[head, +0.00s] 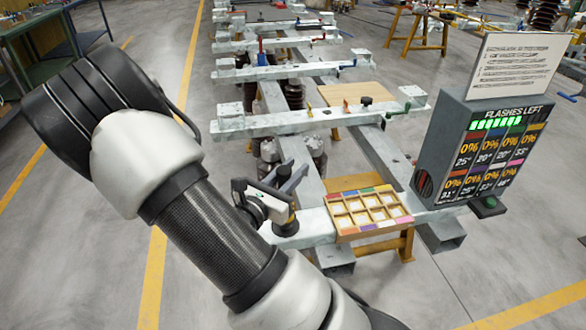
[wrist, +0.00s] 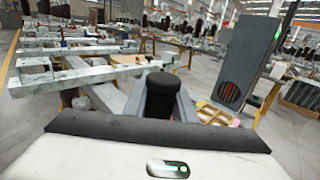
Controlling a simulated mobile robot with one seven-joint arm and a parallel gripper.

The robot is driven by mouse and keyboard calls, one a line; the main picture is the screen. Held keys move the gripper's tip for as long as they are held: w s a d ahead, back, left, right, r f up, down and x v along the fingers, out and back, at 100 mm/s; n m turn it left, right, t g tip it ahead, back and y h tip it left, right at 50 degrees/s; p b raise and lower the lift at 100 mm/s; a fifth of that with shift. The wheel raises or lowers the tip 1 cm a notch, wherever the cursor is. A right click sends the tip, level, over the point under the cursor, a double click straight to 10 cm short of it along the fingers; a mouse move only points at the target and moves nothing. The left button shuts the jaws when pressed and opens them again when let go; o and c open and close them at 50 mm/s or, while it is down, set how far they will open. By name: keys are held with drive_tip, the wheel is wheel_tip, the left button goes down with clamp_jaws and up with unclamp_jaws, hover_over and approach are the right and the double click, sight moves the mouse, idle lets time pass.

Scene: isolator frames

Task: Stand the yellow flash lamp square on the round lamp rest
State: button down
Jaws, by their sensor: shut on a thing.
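My gripper (head: 270,188) is low over the near end of the front pale beam, left of the compartment tray. It is shut on an upright piece with a dark round top, which I take to be the flash lamp (wrist: 162,92); in the wrist view it stands between the grey fingers. Its yellow body is mostly hidden. A dark round piece with a brassy edge, likely the lamp rest (head: 286,229), shows on the beam just below the gripper. Whether the lamp touches it or stands square on it I cannot tell.
The wooden compartment tray (head: 345,229) with coloured labels sits close to the right. A grey display box (head: 478,150) reading "FLASHES LEFT" stands further right. Another pale beam (head: 300,121) behind carries small coloured pieces. Grey floor is free at the front right.

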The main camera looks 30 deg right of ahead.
drive_tip(key=c, duration=1.5)
unclamp_jaws()
drive_tip(key=shift+o, duration=0.2)
